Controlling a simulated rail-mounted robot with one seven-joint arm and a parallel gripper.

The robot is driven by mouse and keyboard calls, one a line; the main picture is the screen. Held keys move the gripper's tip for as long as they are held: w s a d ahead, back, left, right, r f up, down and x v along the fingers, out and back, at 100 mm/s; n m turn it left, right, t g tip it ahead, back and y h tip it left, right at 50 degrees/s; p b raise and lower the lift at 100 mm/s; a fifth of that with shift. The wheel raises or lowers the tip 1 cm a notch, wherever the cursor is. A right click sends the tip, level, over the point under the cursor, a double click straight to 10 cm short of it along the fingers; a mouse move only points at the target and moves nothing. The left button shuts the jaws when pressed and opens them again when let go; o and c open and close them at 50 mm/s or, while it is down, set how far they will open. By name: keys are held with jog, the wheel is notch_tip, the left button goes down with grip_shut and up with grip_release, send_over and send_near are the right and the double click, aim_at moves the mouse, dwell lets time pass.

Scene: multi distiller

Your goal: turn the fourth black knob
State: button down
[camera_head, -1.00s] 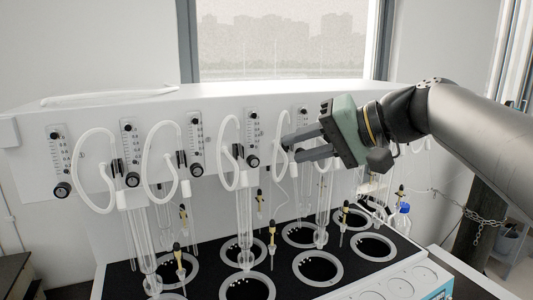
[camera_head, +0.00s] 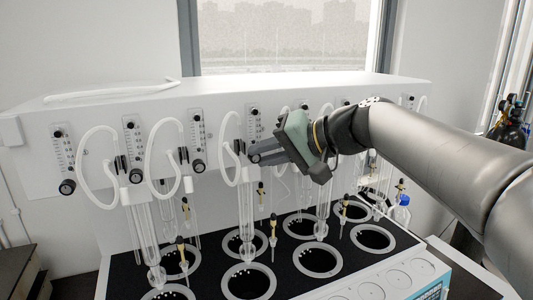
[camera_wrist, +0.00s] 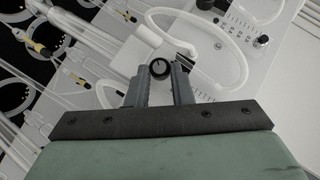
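The black knobs sit in a row, each below a flow meter on the white panel (camera_head: 100,115). The first knob (camera_head: 67,187), second knob (camera_head: 136,176) and third knob (camera_head: 197,167) show clearly in the head view. The fourth black knob (camera_wrist: 160,68) lies between my fingertips in the wrist view; in the head view my fingers cover it. Its flow meter (camera_head: 253,121) shows above them. My gripper (camera_head: 256,153) has a finger on either side of this knob, close against it, and looks shut on it.
White looped tubes (camera_head: 231,150) hang close to the left of my fingers. Glass tubes (camera_head: 246,215) hang below, over a black bath top (camera_head: 120,275) with several ringed holes. A blue-capped bottle (camera_head: 402,210) stands at right.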

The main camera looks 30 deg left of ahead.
jog(key=shift+f+b, duration=0.2)
jog(key=shift+b, duration=0.35)
jog(key=m+y+b, duration=0.1)
jog(key=y+b, duration=0.1)
jog(key=b, duration=0.2)
jog(key=f+m+g+y+b, duration=0.1)
jog(key=m+b, duration=0.1)
jog(key=b, duration=0.2)
jog(key=m+g+y+b, duration=0.1)
jog(key=m+y+b, duration=0.1)
jog(key=b, duration=0.2)
jog(key=shift+w+d+f+y, duration=0.15)
jog(key=shift+f+y, duration=0.05)
jog(key=shift+y, duration=0.1)
jog(key=shift+r+m+g+b, duration=0.1)
jog(key=shift+m+g+b, duration=0.2)
jog(key=shift+m+b, duration=0.1)
jog(key=c, duration=1.6)
grip_release()
jog(key=shift+o, duration=0.2)
